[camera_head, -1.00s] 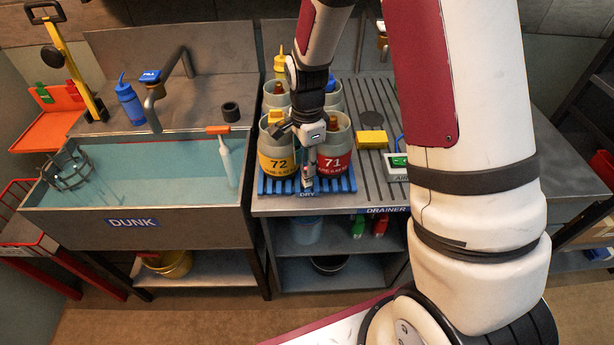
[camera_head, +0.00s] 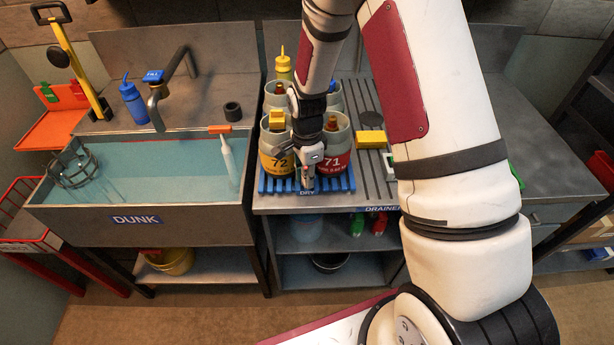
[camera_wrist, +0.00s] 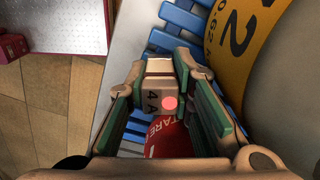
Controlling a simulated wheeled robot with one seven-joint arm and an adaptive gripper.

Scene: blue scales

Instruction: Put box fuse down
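The box fuse (camera_wrist: 160,92) is a small beige block marked "4 A" with a pink-red spot. In the wrist view it sits between my gripper's fingertips (camera_wrist: 160,75), which look closed on its two sides. In the head view my gripper (camera_head: 307,182) points down at the front of the blue slatted rack (camera_head: 345,183), just behind the "DRY" label (camera_head: 307,193). It is in front of the gap between cylinder 72 (camera_head: 270,160) and cylinder 71 (camera_head: 338,145). Whether the fuse touches the slats cannot be told.
The sink marked DUNK (camera_head: 136,219) lies left, with water and a floating white bottle (camera_head: 227,158). A yellow block (camera_head: 371,139) sits on the ribbed drainer (camera_head: 385,180) to the right. More cylinders stand behind the front two.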

